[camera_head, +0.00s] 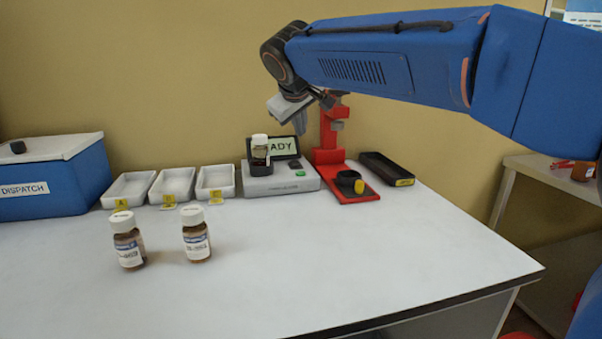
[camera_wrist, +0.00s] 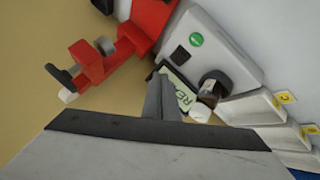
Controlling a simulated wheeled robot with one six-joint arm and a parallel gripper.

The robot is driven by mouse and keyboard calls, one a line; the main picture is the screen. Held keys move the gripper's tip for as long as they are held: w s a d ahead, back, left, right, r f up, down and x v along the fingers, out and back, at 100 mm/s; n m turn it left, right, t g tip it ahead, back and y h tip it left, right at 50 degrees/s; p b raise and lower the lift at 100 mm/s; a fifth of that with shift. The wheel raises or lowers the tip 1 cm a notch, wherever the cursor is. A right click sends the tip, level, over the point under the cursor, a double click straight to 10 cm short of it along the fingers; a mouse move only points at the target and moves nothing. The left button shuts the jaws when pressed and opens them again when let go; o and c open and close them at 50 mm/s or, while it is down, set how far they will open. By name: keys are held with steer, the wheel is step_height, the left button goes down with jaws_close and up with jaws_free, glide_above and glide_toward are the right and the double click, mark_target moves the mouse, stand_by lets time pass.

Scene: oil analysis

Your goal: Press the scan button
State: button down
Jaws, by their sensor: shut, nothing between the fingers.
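The scan button is likely the green button (camera_head: 300,173) on the front right of the grey analyzer (camera_head: 280,184); it also shows as a green disc in the wrist view (camera_wrist: 196,40). A capped bottle (camera_head: 260,146) stands upright in the analyzer's dark holder, at its left. The analyzer's screen (camera_head: 282,146) shows "ADY", the rest hidden behind the bottle. My gripper (camera_head: 299,122) is shut and empty, in the air above the analyzer. In the wrist view its fingers (camera_wrist: 160,88) cover part of the screen, apart from the button.
A red stand (camera_head: 329,157) rises right of the analyzer, with a black tray (camera_head: 385,168) beside it. White trays (camera_head: 172,184) and a blue dispatch box (camera_head: 45,190) stand at left. Two brown bottles (camera_head: 127,243) (camera_head: 196,236) stand in front. The table's right front is clear.

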mark_target(300, 174)
steer(key=shift+f, duration=4.4)
steer(key=shift+f, duration=0.2)
steer(key=shift+f, duration=0.2)
steer(key=shift+f, duration=0.4)
steer(key=shift+r, duration=0.8)
steer(key=shift+r, duration=2.5)
